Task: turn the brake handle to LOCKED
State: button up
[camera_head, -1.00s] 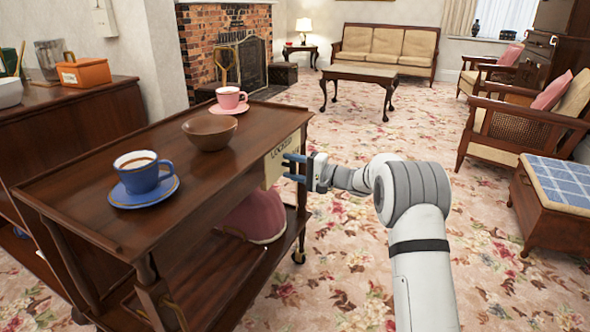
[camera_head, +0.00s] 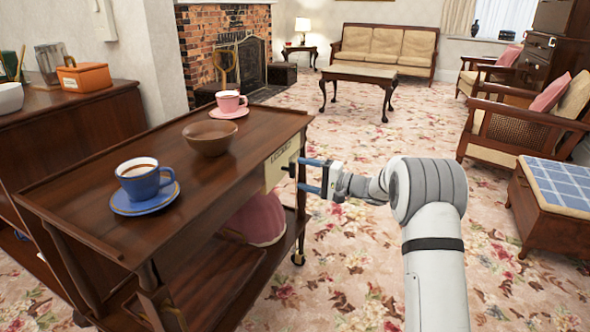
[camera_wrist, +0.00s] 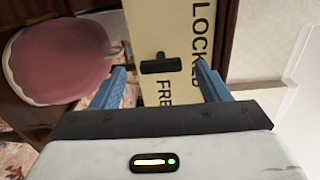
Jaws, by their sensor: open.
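The brake handle (camera_wrist: 162,66) is a small dark T-shaped piece on a cream plate (camera_wrist: 143,22) at the end of the wooden trolley. In the wrist view its bar lies crosswise, with the word LOCKED to its upper right and FREE just below it. I cannot tell which label it is set to. In the head view the handle (camera_head: 293,169) shows as a dark stub on the plate. My gripper (camera_head: 308,175) is open, just right of the plate and facing it. In the wrist view its blue fingers stand on either side of the handle, apart from it.
The trolley top (camera_head: 95,207) bears a blue cup (camera_head: 147,183) of brown drink on a saucer, a brown bowl (camera_head: 209,138) and a pink cup (camera_head: 231,102). A pink rounded object (camera_head: 258,220) is on its lower shelf. Carpet (camera_head: 345,265) right of the trolley is clear.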

jog(key=shift+v, duration=1.5)
jog(key=shift+p, duration=0.35)
jog(key=s+r+n+g+h+p, duration=0.2)
jog(key=s+r+g+h+p, duration=0.35)
jog(key=s+r+p, duration=1.2)
jog(key=s+d+r+n+t+h+p, duration=0.1)
jog(key=s+d+r+h+p, duration=0.4)
jog(key=s, duration=0.8)
jog(key=s+d+r+n+t+h+p, duration=0.1)
jog(key=s+d+r+h+p, duration=0.5)
jog(key=s+d+r+p, duration=0.5)
jog(key=p+v, duration=0.4)
jog(key=v, duration=0.1)
jog(key=shift+s, duration=0.45)
jog(key=shift+r+h, duration=0.1)
jog(key=shift+h, duration=0.15)
